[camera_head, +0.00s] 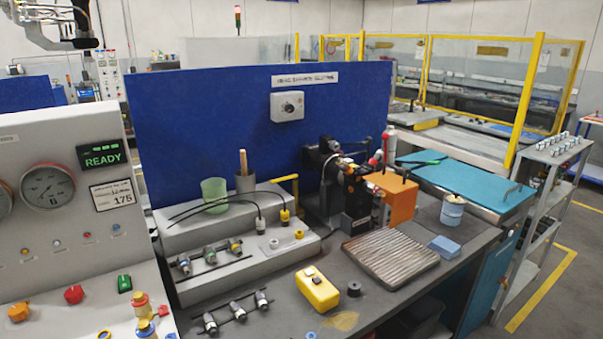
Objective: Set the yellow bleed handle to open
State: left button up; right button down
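I cannot tell for sure which yellow part is the bleed handle. A thin yellow bent bar (284,179) stands by the blue panel, left of the black machine (355,210); its lower part is partly hidden. A yellow fitting (285,214) with a black cable stands upright on the grey stepped rack (225,255) in front of it. Other yellow parts are a fitting topped with red (140,305) and one topped with blue (146,328) on the console at lower left. No open or closed marking is readable. I see neither of my grippers clearly.
The console (60,210) with gauge and READY display (101,154) fills the left. A yellow box (317,289), ribbed mat (391,257), orange block (391,196), blue block (445,246) and white-blue can (453,209) occupy the bench. A dark arm-like machine (62,25) hangs upper left.

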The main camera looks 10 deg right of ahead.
aim_at(295, 176)
jog(key=i+l+u, duration=0.25)
jog(key=l, duration=0.2)
jog(key=l+u, duration=0.25)
jog(key=l, duration=0.25)
jog(key=i+l+u, duration=0.25)
jog(key=l, duration=0.25)
jog(key=k, duration=0.1)
